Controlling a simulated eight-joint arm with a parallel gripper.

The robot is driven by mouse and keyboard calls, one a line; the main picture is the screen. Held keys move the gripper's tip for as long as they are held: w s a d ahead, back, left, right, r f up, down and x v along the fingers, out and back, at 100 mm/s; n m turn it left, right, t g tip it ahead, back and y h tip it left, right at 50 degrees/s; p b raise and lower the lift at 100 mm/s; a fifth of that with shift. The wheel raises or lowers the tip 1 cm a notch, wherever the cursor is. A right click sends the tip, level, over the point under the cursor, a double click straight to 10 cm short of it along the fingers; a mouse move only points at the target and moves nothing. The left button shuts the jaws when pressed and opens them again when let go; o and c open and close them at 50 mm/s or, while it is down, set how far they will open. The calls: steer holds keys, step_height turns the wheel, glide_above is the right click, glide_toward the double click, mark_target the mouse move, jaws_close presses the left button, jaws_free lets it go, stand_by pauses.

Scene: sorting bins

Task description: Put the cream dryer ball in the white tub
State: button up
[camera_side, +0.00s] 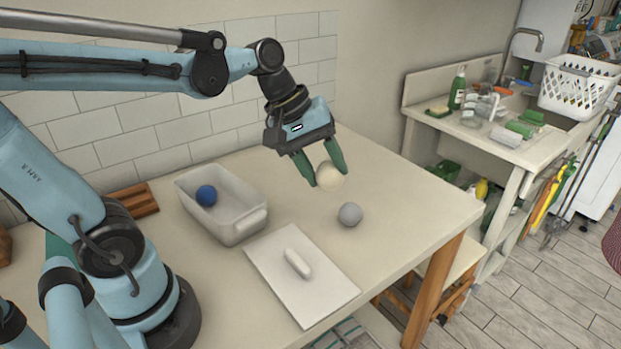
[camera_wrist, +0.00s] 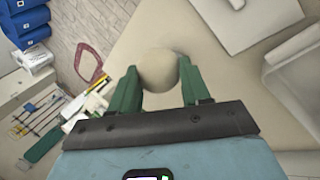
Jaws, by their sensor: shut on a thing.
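My gripper (camera_side: 321,178) has green fingers and is shut on the cream dryer ball (camera_side: 329,177). In the side view the ball appears held above the table, behind the grey ball. The wrist view shows the cream ball (camera_wrist: 158,68) between the two fingertips of my gripper (camera_wrist: 157,80). The white tub (camera_side: 259,219) stands on the table to the left of my gripper, with its top open. A blue ball (camera_side: 206,195) lies inside the tub at its far left end.
A grey ball (camera_side: 350,214) lies on the table (camera_side: 415,205) just in front of the held ball. A white lid (camera_side: 325,290) with a raised handle lies flat in front of the tub. A brown wooden rack (camera_side: 133,202) stands left of the tub. The right of the table is clear.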

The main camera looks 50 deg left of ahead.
steer(key=s+a+r+n+t+y, duration=0.1)
steer(key=s+a+r+n+y, duration=0.2)
steer(key=s+a, duration=0.4)
steer(key=s+a+r+n, duration=0.3)
steer(key=s+a+n, duration=0.15)
steer(key=a, duration=0.55)
steer(key=f, duration=1.2)
steer(key=s+f, duration=0.1)
steer(key=f, duration=0.5)
steer(key=shift+f, duration=0.2)
steer(key=o, duration=1.1)
steer(key=shift+o, duration=0.2)
steer(key=shift+r, duration=0.15)
steer(key=v, duration=0.7)
